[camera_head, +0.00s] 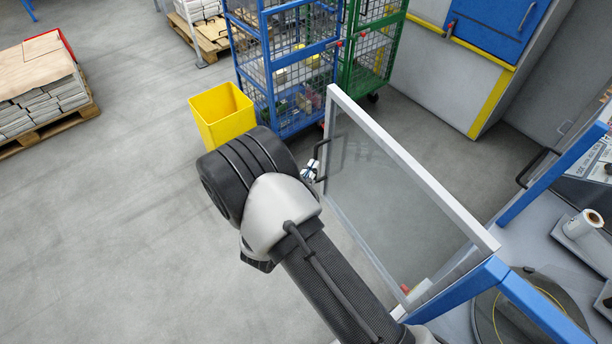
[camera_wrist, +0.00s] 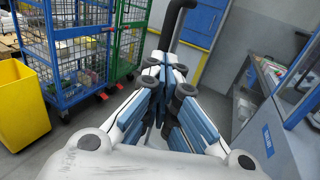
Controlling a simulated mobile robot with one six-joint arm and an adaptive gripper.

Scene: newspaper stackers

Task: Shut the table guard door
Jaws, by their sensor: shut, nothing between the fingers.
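The table guard door (camera_head: 385,200) is a clear panel in a light grey frame. It stands open, swung out from the blue guard frame (camera_head: 470,287) at the lower right. A black bar handle (camera_head: 319,162) sits near its far edge; a black bar that looks like this handle also shows in the wrist view (camera_wrist: 172,25). My gripper (camera_head: 311,171) is beside the handle on the left face of the door, partly hidden behind my wrist. In the wrist view my gripper (camera_wrist: 170,68) has its fingers together and empty, just short of the bar. I cannot tell whether they touch.
A yellow bin (camera_head: 222,115) stands left of the door. Blue (camera_head: 290,75) and green (camera_head: 372,50) wire cages stand behind it. The table (camera_head: 570,240) with a white roll (camera_head: 583,224) lies to the right.

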